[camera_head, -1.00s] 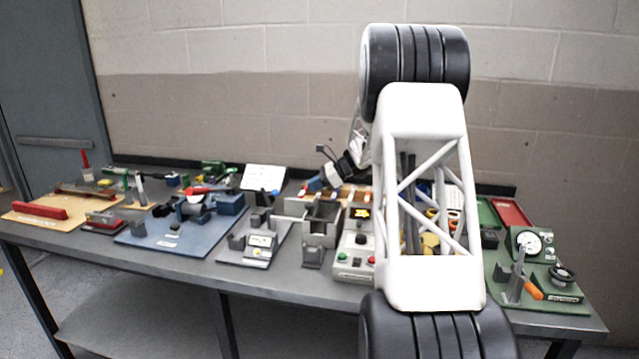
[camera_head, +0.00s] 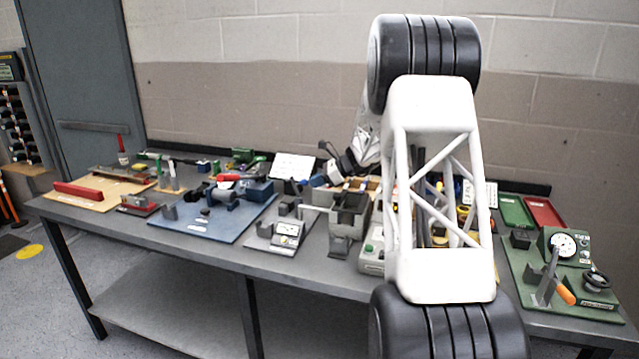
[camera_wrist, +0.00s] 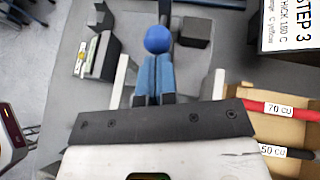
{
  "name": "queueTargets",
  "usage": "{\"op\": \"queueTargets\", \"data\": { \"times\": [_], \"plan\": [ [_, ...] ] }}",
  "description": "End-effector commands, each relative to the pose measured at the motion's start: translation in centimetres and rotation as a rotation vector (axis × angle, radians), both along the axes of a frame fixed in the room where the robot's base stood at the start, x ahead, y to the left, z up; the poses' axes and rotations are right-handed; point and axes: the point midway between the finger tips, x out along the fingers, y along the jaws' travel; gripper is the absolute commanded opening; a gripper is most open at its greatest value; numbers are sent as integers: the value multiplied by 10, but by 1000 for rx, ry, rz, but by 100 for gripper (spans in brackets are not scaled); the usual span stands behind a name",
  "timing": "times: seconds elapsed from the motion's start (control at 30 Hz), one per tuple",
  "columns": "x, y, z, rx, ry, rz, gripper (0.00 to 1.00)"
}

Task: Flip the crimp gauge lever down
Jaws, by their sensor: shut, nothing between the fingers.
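The crimp gauge appears to be the small grey station (camera_head: 288,232) with a little dial face, left of the grey open box. In the wrist view its dial face (camera_wrist: 82,58) and dark block are at the upper left. The lever's round blue knob (camera_wrist: 158,38) shows at the top centre of the wrist view. My gripper (camera_wrist: 154,62) has its blue fingers shut together and empty, directly below the knob in that picture. Whether they touch it cannot be told. In the head view my gripper (camera_head: 318,180) is above the rear of the station.
A grey open box (camera_head: 350,212) stands right of the gauge. A dark block (camera_wrist: 196,32) is right of the knob. Red and black cables labelled 70 and 50 cu lie in a cardboard-coloured tray (camera_wrist: 275,130). A white step card (camera_head: 293,166) stands behind.

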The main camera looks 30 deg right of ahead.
Motion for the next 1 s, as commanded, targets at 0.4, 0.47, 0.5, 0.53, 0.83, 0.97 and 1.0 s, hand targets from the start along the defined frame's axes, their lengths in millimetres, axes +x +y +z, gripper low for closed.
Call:
{"op": "queueTargets", "data": {
  "times": [0.4, 0.47, 0.5, 0.53, 0.83, 0.97, 1.0],
  "plan": [
    [1, 0, 1, -10, 9, 1, 0],
    [1, 1, 2, -18, 15, 2, 0],
    [2, 1, 3, -24, 21, 2, 0],
    [2, 1, 3, -27, 25, 0, 0],
    [3, 3, 5, -49, 48, 0, 0],
    [4, 3, 6, -62, 60, 1, 0],
    [4, 4, 6, -66, 63, 1, 0]
  ]
}}
